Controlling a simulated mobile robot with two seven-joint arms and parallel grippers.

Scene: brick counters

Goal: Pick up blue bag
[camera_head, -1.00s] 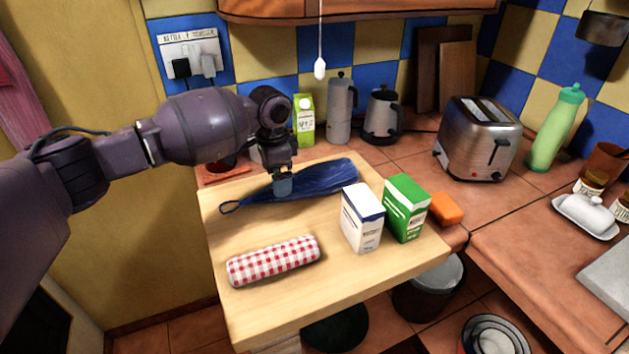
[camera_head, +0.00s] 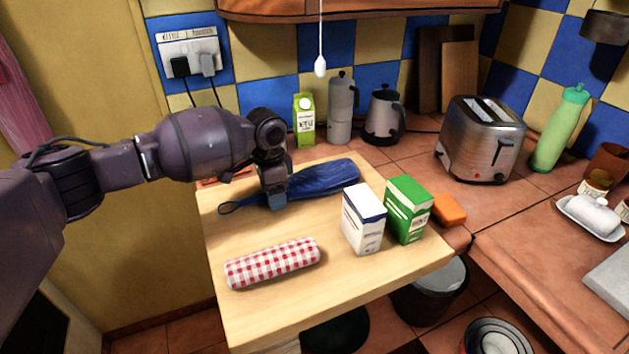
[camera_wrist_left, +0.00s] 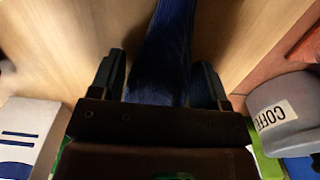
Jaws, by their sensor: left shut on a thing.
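The blue bag (camera_head: 325,179) is long and folded, with a loop at its left end, and lies on the wooden board (camera_head: 235,315). My left gripper (camera_head: 277,201) is down at the bag's narrower left part and shut on it. In the left wrist view the bag (camera_wrist_left: 165,45) runs between the two fingers (camera_wrist_left: 162,82); the gripper body hides part of it. The bag appears to rest on the board still. My right gripper is not in view.
A red checked roll (camera_head: 273,263) lies at the board's front. A white carton (camera_head: 363,222) and a green carton (camera_head: 407,210) stand right of the bag. A toaster (camera_head: 480,140) stands right.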

